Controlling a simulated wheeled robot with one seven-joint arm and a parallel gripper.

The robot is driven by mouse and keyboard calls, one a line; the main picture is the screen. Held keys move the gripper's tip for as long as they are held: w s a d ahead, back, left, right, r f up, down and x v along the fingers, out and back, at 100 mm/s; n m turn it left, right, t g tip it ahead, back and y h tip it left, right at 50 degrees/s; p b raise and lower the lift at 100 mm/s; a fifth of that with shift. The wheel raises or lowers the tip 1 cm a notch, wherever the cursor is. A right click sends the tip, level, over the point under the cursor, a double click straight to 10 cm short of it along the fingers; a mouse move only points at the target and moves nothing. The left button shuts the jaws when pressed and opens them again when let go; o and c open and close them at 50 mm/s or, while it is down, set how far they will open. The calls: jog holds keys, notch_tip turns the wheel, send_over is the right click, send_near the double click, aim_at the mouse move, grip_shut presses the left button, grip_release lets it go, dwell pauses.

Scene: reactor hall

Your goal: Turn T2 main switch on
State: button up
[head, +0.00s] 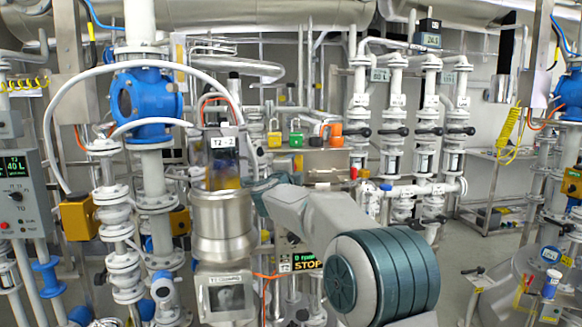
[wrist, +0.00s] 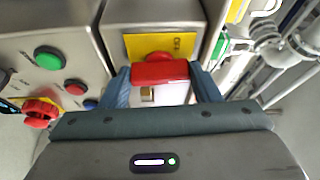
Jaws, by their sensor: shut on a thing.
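The red switch handle (wrist: 160,72) shows in the middle of the wrist view, in front of a yellow plate (wrist: 146,45) on a grey box. Small marks on the plate are too small to read for certain. My gripper (wrist: 160,77) has its two blue-grey fingers on either side of the handle, shut on it. The handle lies crosswise in the picture; I cannot tell from its marks whether it is on or off. In the head view my arm reaches in behind the steel vessel marked T2-2 (head: 222,142), and the switch and fingertips are hidden there.
Left of the switch, a panel carries a green button (wrist: 49,58), a red button (wrist: 75,87), a blue button (wrist: 90,104) and a red knob (wrist: 38,110). Pipes (wrist: 275,45) run close on the right. A STOP display (head: 305,262) shows below my arm.

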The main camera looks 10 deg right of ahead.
jog(key=shift+m, duration=0.6)
jog(key=o, duration=1)
jog(key=shift+r, duration=0.1)
jog(key=shift+p, duration=0.3)
